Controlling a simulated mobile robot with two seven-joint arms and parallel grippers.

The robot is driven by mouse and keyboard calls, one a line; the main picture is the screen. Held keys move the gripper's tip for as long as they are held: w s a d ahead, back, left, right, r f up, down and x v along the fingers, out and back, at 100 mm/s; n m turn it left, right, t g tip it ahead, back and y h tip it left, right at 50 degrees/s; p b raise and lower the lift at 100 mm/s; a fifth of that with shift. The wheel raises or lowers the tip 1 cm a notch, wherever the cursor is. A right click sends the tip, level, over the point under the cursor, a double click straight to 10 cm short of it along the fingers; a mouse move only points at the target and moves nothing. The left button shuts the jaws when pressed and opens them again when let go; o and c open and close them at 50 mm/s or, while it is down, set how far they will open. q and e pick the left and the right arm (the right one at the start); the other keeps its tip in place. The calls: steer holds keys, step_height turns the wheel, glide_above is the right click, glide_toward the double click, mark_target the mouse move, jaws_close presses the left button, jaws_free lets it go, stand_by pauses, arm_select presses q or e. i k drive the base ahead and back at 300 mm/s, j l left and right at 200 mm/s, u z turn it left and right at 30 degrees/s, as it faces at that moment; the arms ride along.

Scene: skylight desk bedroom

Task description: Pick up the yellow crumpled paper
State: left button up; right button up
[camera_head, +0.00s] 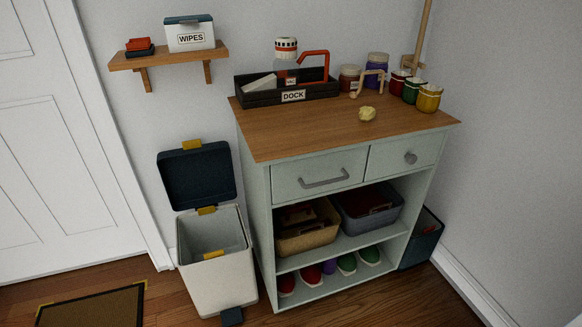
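The yellow crumpled paper (367,113) is a small pale-yellow ball on the wooden top of the cabinet (300,133). It lies right of the middle of the top, with bare wood in front of it. A wooden clamp-like object and several jars stand behind it and to its right. Neither of my grippers shows in the head view, so nothing is seen touching the paper.
A dark tray labelled DOCK (245,101) stands at the back left of the top. An open-lidded white bin (215,274) stands on the floor left of the cabinet. A wall shelf (169,58) holds a WIPES box (190,38).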

mark_target(366, 114)
steer(key=i+j, duration=0.1)
steer(key=i, duration=0.45)
steer(key=i+j, duration=0.1)
steer(key=i, duration=0.45)
steer(key=z, duration=1.15)
